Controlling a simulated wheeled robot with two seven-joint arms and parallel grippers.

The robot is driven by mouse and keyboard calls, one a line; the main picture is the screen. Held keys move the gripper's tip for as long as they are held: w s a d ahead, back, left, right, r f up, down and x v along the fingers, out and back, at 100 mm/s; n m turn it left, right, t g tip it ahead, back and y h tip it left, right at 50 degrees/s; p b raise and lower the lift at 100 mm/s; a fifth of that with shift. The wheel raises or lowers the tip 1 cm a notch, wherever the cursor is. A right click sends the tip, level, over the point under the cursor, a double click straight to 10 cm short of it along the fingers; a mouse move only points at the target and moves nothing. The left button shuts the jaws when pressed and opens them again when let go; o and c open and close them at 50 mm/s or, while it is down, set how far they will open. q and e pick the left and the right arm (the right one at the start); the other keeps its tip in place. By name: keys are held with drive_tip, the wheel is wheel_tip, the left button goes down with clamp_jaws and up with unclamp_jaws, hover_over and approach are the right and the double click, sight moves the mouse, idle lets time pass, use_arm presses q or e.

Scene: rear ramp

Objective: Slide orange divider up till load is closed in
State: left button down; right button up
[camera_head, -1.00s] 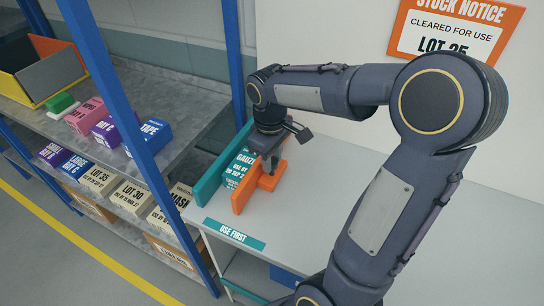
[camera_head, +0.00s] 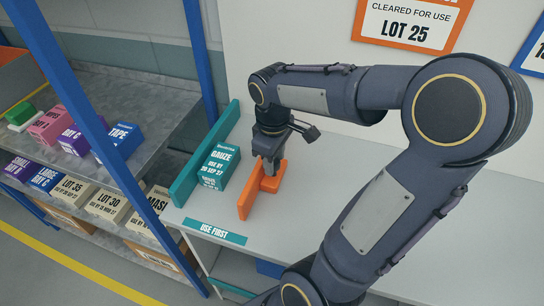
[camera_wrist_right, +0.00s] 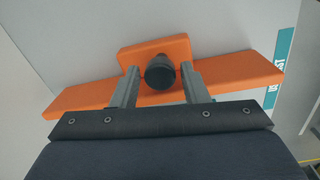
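The orange divider (camera_head: 254,190) stands on the pale tabletop, with a short orange piece jutting right. A teal gauze box (camera_head: 219,166) sits between a teal wall (camera_head: 205,155) and the divider; a narrow gap shows between box and divider. My right gripper (camera_head: 270,167) is down at the divider. In the right wrist view its fingers (camera_wrist_right: 160,80) stand on both sides of a dark round knob (camera_wrist_right: 160,72) on the orange divider (camera_wrist_right: 85,97) and appear closed on it, though contact is hard to see. My left gripper is not in view.
A teal "USE FIRST" label (camera_head: 215,231) lies at the tabletop's front edge. A shelf (camera_head: 165,110) with blue posts and several boxes stands to the left. The white wall behind carries an orange-bordered notice (camera_head: 410,28). The tabletop right of the divider is bare under my arm.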

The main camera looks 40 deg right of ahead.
drive_tip(key=shift+o, duration=1)
drive_tip(key=r, duration=0.7)
drive_tip(key=shift+a+r, duration=0.2)
drive_tip(key=shift+r, duration=0.2)
drive_tip(key=shift+s, duration=0.1)
